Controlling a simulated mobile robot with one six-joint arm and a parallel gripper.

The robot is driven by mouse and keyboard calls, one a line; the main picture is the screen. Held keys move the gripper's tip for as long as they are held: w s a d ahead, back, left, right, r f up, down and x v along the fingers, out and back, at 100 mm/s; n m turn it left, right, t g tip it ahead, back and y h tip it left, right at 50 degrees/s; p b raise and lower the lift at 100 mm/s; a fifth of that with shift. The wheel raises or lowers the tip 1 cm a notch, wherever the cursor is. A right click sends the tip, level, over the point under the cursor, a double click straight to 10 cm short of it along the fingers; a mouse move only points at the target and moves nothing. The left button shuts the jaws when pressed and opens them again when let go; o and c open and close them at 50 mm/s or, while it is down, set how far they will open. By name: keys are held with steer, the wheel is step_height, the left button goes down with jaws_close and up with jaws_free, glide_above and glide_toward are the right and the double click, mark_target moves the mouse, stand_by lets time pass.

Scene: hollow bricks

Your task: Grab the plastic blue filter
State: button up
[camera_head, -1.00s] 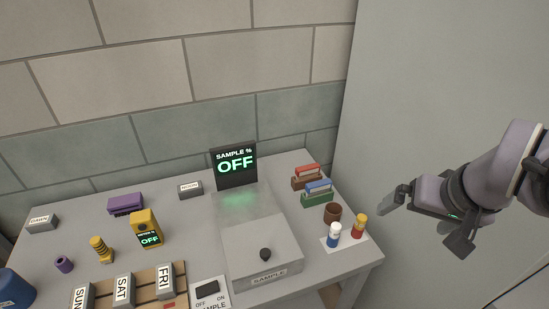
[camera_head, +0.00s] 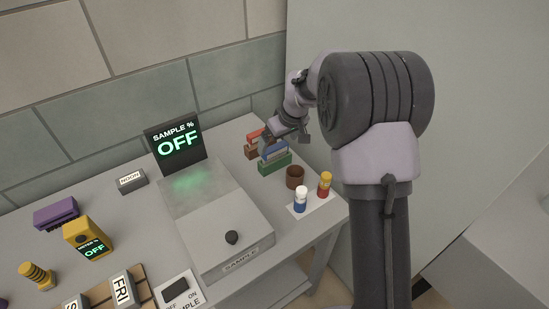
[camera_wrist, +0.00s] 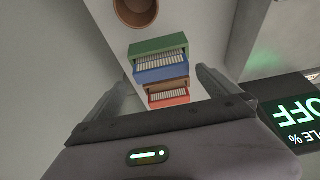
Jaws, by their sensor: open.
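The blue filter (camera_head: 274,152) is a blue block set in a green holder (camera_head: 276,167) toward the right of the table; the blue filter (camera_wrist: 161,75) and the green holder (camera_wrist: 158,46) also show in the wrist view. My gripper (camera_head: 285,138) is open, close to the filter, and partly covers it in the head view. In the wrist view my two fingers (camera_wrist: 161,77) are spread to either side of the filter, which lies between their tips in the picture. I cannot tell how far the tips are above it.
A red filter (camera_head: 253,135) in a brown holder stands just beside the green one.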

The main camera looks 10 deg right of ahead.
mark_target(275, 147)
steer(key=b+x, duration=0.2)
steer(key=x, duration=0.3)
steer(key=shift+s, duration=0.1)
steer(key=shift+r, duration=0.1)
steer(key=c, duration=1.2)
